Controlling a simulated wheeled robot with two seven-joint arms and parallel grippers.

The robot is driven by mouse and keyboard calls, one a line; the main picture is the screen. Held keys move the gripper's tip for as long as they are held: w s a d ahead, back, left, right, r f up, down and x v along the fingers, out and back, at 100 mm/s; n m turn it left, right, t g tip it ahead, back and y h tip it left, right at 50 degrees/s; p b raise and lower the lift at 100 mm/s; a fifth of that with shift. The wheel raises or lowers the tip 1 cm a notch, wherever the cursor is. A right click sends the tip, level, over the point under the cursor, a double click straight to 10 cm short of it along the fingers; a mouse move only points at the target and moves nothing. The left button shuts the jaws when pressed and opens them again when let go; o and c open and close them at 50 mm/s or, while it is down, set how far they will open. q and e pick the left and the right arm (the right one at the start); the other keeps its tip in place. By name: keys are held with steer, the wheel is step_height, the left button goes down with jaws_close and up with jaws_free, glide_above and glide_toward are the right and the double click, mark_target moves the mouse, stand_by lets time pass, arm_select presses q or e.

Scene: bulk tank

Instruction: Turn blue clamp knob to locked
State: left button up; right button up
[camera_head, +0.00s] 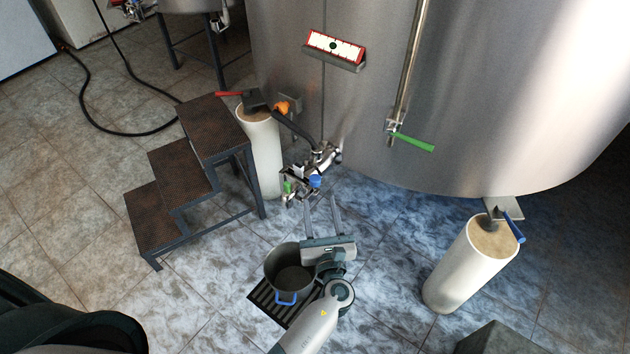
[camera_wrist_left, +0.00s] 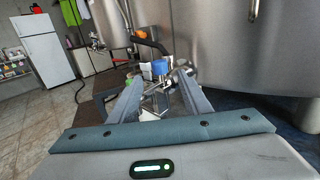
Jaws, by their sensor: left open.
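The blue clamp knob (camera_head: 315,181) sits on the metal pipe fitting (camera_head: 300,186) low at the front of the big steel tank. In the left wrist view the blue knob (camera_wrist_left: 159,68) shows just beyond my fingertips, between them. My left gripper (camera_head: 322,200) is open and empty, its two fingers pointing toward the fitting just below the knob in the head view. In the left wrist view my left gripper (camera_wrist_left: 158,86) has its fingers apart on either side of the fitting. I cannot tell whether they touch it. My right gripper is not in view.
A dark pot (camera_head: 284,262) with a blue handle stands on a floor grate below the fitting, beside my left wrist. Metal steps (camera_head: 180,152) and a white pillar (camera_head: 260,150) stand to the left. Another pillar (camera_head: 465,270) stands right. A green-handled valve (camera_head: 410,141) is on the tank.

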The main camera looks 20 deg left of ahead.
mark_target(316, 186)
arm_select(q)
steer(key=b+x, duration=0.1)
steer(key=x, duration=0.7)
steer(key=shift+w+a+f, duration=0.1)
steer(key=shift+w+a, duration=0.2)
steer(key=shift+w, duration=0.3)
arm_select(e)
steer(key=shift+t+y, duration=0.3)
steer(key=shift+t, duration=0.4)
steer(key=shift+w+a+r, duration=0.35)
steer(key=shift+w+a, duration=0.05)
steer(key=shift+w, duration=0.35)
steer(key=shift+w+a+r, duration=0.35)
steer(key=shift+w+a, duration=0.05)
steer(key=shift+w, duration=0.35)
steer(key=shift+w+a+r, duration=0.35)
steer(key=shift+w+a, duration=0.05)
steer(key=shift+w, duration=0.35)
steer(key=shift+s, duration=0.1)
arm_select(q)
steer(key=c, duration=1)
steer(key=shift+c, duration=0.2)
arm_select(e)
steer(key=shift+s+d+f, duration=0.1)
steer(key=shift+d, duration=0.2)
